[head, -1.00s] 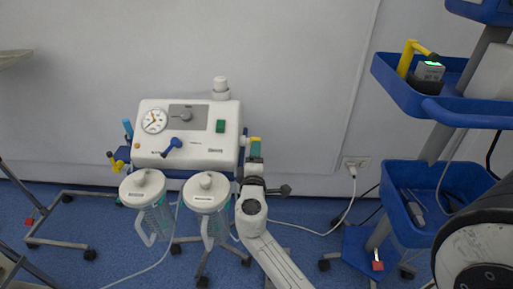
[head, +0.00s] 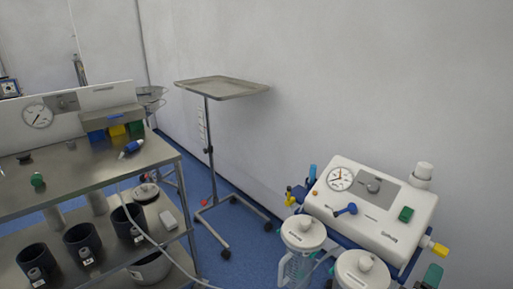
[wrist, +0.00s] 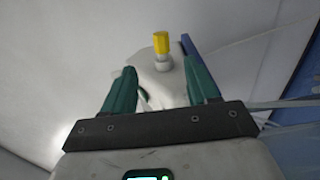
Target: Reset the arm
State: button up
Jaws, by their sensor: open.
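My gripper (wrist: 163,78) shows in the wrist view with its two green fingers spread apart and nothing between them. A yellow knob (wrist: 161,43) on the side of the white suction unit lies just beyond the fingertips. In the head view the same yellow knob (head: 438,248) sticks out from the right side of the white suction unit (head: 372,205). A green part of my gripper (head: 432,275) shows just below it at the lower right edge. The rest of my arm is out of the head view.
Two lidded canisters (head: 303,233) hang at the front of the suction unit. A tray stand (head: 222,88) stands by the wall. A steel cart (head: 75,180) with black cups (head: 82,240) fills the left. Blue floor is free between cart and stand.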

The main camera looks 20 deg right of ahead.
jog(key=s+a+f+m+g+y, duration=0.4)
jog(key=s+a+f+m+y, duration=0.25)
jog(key=s+f, duration=0.25)
jog(key=s+a+f+n+g+y, duration=0.1)
jog(key=s+a+f+y, duration=0.2)
jog(key=a+y, duration=0.35)
jog(key=s+a+f+n+g+y, duration=0.1)
jog(key=s+a+f+y, duration=0.2)
jog(key=a, duration=0.6)
notch_tip(320, 180, up, 18)
jog(key=p, duration=1.7)
jog(key=shift+s+a+f, duration=0.15)
jog(key=shift+f, duration=0.05)
